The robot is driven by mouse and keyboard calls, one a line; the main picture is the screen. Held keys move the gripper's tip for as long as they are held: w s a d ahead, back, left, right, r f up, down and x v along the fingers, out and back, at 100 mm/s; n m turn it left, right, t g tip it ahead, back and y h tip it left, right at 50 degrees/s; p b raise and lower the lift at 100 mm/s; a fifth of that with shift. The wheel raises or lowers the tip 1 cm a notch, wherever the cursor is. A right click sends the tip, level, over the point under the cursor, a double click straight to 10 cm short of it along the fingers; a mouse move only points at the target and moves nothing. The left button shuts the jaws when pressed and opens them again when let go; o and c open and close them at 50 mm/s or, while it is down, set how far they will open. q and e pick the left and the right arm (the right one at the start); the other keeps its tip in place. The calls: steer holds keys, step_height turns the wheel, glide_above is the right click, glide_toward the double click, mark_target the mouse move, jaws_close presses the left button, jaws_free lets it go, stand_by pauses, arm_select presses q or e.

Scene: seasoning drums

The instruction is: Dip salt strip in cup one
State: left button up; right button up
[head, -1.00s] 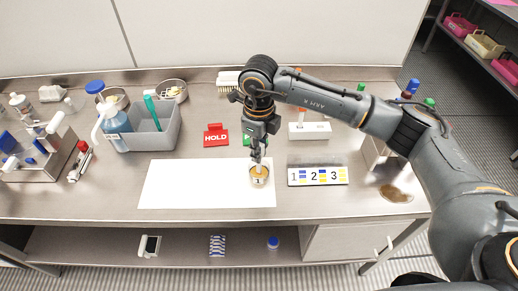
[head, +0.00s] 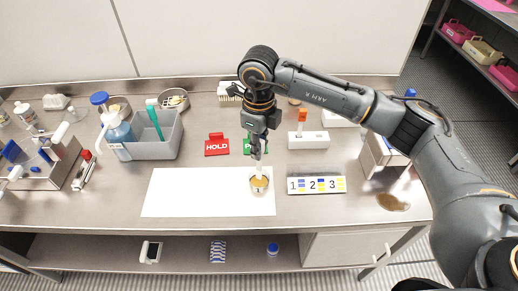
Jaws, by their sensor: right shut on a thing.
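Cup one (head: 260,185) is a small cup with amber liquid and stands near the right end of the white mat (head: 195,192). My right gripper (head: 257,155) points down above it and is shut on a thin pale strip (head: 259,169). The strip hangs upright over the cup. Its lower end is at the cup's mouth, and I cannot tell whether it touches the liquid. My left gripper is not in view.
A card numbered 1, 2, 3 (head: 316,185) lies right of the mat. A red HOLD sign (head: 216,146) and a partly hidden green sign (head: 248,146) stand behind. A grey caddy (head: 155,140) is at left.

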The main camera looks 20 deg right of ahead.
steer(key=shift+r+p, duration=1.4)
steer(key=shift+r, duration=2)
